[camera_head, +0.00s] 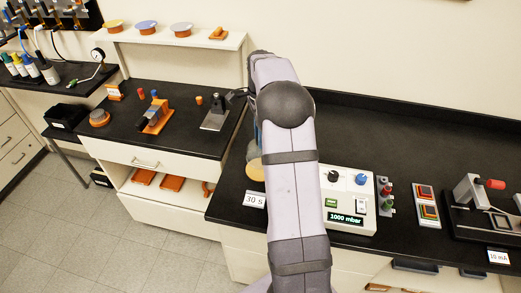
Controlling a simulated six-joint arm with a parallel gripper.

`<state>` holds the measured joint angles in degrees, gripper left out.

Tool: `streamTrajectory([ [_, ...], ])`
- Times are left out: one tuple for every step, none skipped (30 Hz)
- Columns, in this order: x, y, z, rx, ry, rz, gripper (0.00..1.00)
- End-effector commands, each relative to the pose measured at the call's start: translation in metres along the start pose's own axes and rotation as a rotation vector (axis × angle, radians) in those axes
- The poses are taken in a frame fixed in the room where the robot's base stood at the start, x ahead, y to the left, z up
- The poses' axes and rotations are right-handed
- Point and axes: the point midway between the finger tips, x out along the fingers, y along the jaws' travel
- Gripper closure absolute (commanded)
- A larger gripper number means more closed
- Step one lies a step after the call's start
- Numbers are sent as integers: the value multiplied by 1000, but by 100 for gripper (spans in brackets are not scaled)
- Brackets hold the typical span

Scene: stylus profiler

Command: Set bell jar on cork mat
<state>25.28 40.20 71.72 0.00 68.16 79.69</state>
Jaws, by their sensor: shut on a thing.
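My arm (288,190) reaches up the middle of the view and hides much of the bench behind it. My gripper is hidden behind the arm, so its jaws do not show. A tan, rounded thing (256,172), perhaps the cork mat, peeks out on the bench at the arm's left edge. A pale bluish sliver (253,142) above it may be part of the bell jar. Most of both is hidden, and I cannot tell whether they touch.
A white control box (347,180) reading 1000 mbar stands just right of the arm. A "30 S" card (255,199) lies at the bench's front edge. A grey metal stand (216,115) is on the left bench. The black bench (385,140) behind the box is clear.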

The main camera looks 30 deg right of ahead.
Motion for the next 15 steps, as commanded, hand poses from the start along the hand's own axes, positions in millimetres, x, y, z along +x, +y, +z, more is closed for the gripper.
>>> streamTrajectory([
  [4,1,0,0,0,1,100],
  [8,0,0,0,0,0,100],
  [12,0,0,0,0,1,100],
  [14,0,0,0,0,0,100],
  [16,0,0,0,0,-1,100],
  [17,-1,0,0,0,-2,100],
  [18,-1,0,0,1,-3,100],
  [18,-1,0,0,1,-3,100],
  [18,-1,0,0,1,-3,100],
  [19,-1,0,0,1,-3,100],
  [20,0,0,0,0,-2,100],
  [22,0,0,0,0,-1,100],
  [25,0,0,0,0,0,100],
  [28,0,0,0,0,1,100],
  [33,1,0,0,-1,3,100],
])
